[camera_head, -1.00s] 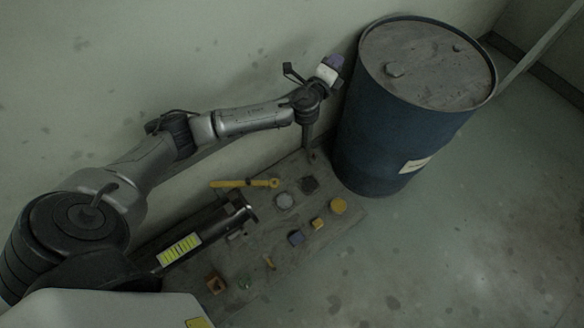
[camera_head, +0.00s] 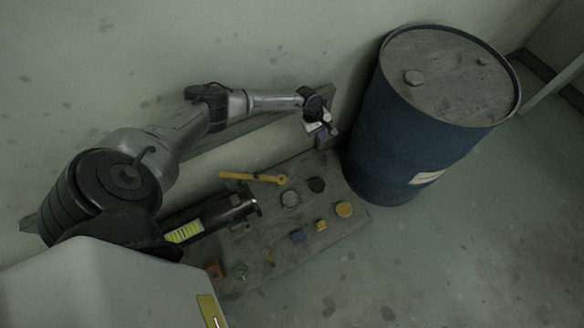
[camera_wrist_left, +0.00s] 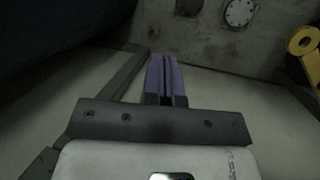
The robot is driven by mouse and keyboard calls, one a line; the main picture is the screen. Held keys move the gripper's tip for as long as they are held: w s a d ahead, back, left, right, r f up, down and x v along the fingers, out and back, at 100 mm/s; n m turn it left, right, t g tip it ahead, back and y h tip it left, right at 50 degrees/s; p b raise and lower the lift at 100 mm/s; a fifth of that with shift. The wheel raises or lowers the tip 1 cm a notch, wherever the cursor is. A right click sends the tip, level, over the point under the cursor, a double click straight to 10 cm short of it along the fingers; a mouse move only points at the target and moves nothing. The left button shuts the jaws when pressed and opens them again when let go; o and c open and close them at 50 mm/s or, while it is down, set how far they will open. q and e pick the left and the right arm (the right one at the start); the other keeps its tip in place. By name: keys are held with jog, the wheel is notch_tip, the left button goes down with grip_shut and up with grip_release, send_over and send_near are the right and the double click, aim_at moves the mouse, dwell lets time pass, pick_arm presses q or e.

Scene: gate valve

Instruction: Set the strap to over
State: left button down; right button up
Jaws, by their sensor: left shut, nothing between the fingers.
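I cannot pick out a strap in either view. My left gripper (camera_head: 332,130) is beyond the far end of the low table, beside the drum and near the wall. In the left wrist view the purple fingers of my left gripper (camera_wrist_left: 166,80) are together with nothing between them. The fingers are apart from the table surface and point toward it. A yellow bar with a ringed end (camera_head: 254,178) lies on the table, and its ring also shows at the right of the wrist view (camera_wrist_left: 303,43). My right gripper is not in view.
A blue drum (camera_head: 400,145) stands right of the low grey table (camera_head: 318,242). The table carries a pale disc (camera_head: 290,199), a yellow piece (camera_head: 344,209), a blue block (camera_head: 298,237) and other small pieces. A dark cylinder (camera_head: 222,212) with a yellow-green label lies left. Floor is clear right.

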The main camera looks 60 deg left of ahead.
pick_arm(q)
jog(key=s+a+m+g, duration=0.1)
jog(key=s+m+g, duration=0.5)
jog(key=s+m, duration=0.2)
jog(key=shift+s+m+y, duration=0.25)
jog(key=shift+m+y, duration=0.15)
jog(key=shift+m, duration=0.8)
jog(key=shift+a, duration=0.1)
jog(key=s+d+f+b, duration=0.4)
jog(key=s+f, duration=0.2)
jog(key=f, duration=0.3)
jog(key=shift+s, duration=0.2)
jog(key=shift+d+f, duration=0.1)
jog(key=shift+d, duration=0.05)
